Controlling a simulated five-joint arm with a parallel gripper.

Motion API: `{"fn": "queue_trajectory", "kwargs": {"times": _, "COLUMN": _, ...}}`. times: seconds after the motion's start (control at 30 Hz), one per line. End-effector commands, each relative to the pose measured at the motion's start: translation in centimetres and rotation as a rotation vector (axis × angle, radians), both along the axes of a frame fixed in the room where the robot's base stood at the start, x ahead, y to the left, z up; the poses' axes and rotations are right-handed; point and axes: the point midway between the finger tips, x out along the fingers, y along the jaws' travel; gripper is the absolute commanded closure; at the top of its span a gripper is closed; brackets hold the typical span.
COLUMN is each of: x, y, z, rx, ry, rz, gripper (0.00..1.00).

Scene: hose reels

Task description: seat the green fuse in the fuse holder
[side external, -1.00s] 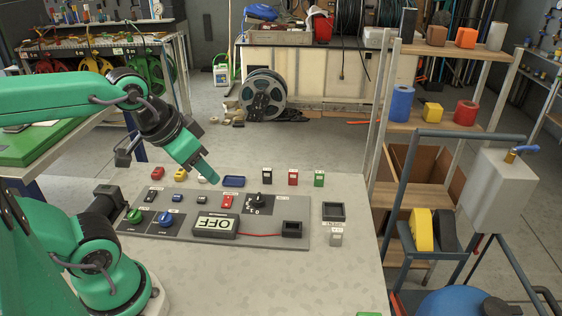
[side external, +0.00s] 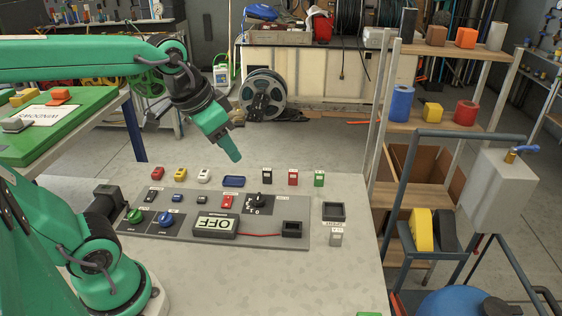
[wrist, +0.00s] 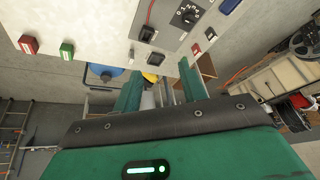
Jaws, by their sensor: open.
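The fuse holder (side external: 291,229) is a black socket at the right end of the panel, joined by a red wire to a display reading OFF. It appears as a dark box in the wrist view (wrist: 147,33). My gripper (side external: 236,157) is in the air behind the row, left of the green fuse. Its jaws (wrist: 160,90) are apart, with nothing between them.
A red fuse (side external: 293,177) and a black fuse (side external: 267,175) stand left of the green one. A dark square tray (side external: 333,211) and a grey block (side external: 336,239) are right of the panel.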

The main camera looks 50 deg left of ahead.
Motion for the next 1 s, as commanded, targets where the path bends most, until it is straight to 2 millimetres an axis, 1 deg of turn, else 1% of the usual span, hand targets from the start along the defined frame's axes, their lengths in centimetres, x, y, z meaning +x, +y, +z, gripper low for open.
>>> {"fn": "queue_trajectory", "kwargs": {"times": 0.03, "x": 1.1, "y": 0.1, "z": 0.3, "rx": 0.007, "ry": 0.014, "rz": -0.015, "gripper": 0.58}}
{"fn": "queue_trajectory", "kwargs": {"times": 0.27, "x": 5.6, "y": 0.4, "z": 1.2, "rx": 0.041, "ry": 0.065, "rz": -0.09, "gripper": 0.58}}
{"fn": "queue_trajectory", "kwargs": {"times": 0.5, "x": 10.6, "y": 0.9, "z": 1.1, "rx": 0.069, "ry": 0.118, "rz": -0.169, "gripper": 0.58}}
{"fn": "queue_trajectory", "kwargs": {"times": 0.77, "x": 15.9, "y": 1.5, "z": -0.1, "rx": 0.096, "ry": 0.175, "rz": -0.256, "gripper": 0.58}}
{"fn": "queue_trajectory", "kwargs": {"times": 1.0, "x": 20.6, "y": 2.1, "z": -2.2, "rx": 0.113, "ry": 0.228, "rz": -0.34, "gripper": 0.58}}
